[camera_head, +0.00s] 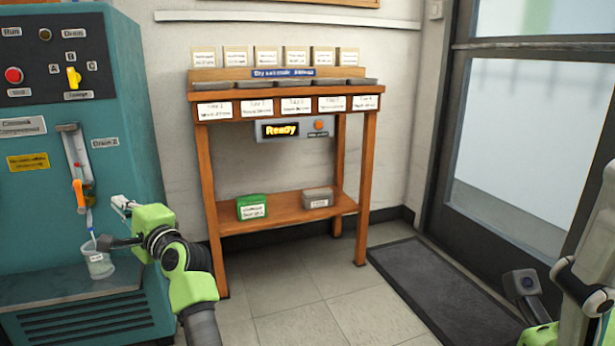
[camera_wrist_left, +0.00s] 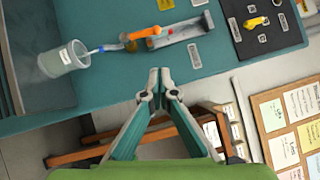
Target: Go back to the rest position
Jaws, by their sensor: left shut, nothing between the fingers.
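My left gripper (camera_head: 108,242) is in front of the teal machine, beside the valve and cup, and holds nothing. In the left wrist view its two fingers (camera_wrist_left: 159,75) meet at the tips, shut and empty. A clear cup (camera_head: 98,264) with a white label stands on the machine's ledge, under a thin tube; it also shows in the left wrist view (camera_wrist_left: 62,58). The orange-handled valve (camera_head: 78,190) is above the cup. Part of my right arm (camera_head: 590,265) shows at the right edge; the state of its gripper cannot be made out.
The teal machine (camera_head: 125,100) fills the left side. A wooden stand (camera_head: 202,160) with trays, labels and a "Ready" display (camera_head: 281,129) is against the wall. A green box (camera_head: 252,206) and a grey box (camera_head: 318,198) are on its lower shelf. A dark mat (camera_head: 440,290) lies by the glass door.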

